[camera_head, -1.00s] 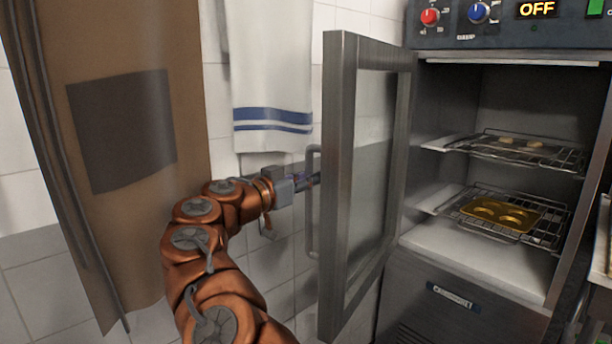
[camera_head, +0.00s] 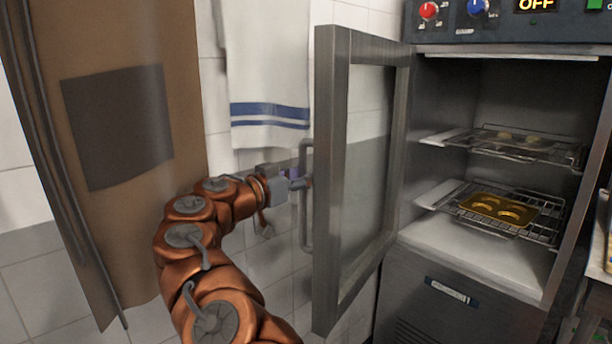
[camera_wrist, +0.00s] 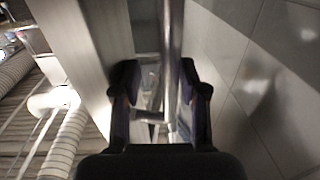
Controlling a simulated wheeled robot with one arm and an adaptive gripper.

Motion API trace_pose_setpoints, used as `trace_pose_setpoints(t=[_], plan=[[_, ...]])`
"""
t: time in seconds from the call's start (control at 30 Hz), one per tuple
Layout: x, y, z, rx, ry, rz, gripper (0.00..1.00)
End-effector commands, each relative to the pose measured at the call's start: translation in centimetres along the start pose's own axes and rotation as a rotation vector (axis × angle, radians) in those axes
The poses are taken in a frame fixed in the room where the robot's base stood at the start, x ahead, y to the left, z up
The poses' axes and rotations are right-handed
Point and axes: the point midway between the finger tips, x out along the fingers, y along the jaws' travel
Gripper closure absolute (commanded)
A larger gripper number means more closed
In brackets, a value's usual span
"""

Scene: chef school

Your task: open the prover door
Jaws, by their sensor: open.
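The prover door (camera_head: 328,190), a steel frame with a glass pane, stands swung wide open to the left of the prover cabinet (camera_head: 455,300). Its vertical bar handle (camera_head: 306,225) is on the door's outer face. My gripper (camera_head: 301,182) is at the handle, at about its middle height. In the wrist view, the handle bar (camera_wrist: 170,60) runs between the two fingers of my gripper (camera_wrist: 160,85). The fingers are apart on either side of the bar. I cannot tell whether either finger touches it.
Inside the prover, wire racks hold a golden mould tray (camera_head: 497,208) and some dough pieces. A white towel (camera_head: 268,70) with blue stripes hangs on the tiled wall behind my arm. A brown panel (camera_head: 125,225) stands at the left. The door's free edge points toward me.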

Motion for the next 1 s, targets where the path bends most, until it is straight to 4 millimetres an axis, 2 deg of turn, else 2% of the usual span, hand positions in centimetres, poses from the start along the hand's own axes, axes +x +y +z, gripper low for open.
trace_pose_setpoints(t=[0.23, 0.5, 0.7, 0.83, 1.0], plan=[[-2.4, -0.1, 0.0, 0.004, -0.003, -0.005, 0.57], [-7.2, 0.0, -0.1, 0.004, 0.003, -0.001, 0.57], [-9.8, -0.1, -0.1, 0.002, 0.004, -0.001, 0.57], [-10.8, -0.1, 0.0, 0.002, 0.002, -0.001, 0.57], [-11.1, 0.0, 0.0, 0.003, 0.001, 0.000, 0.57]])
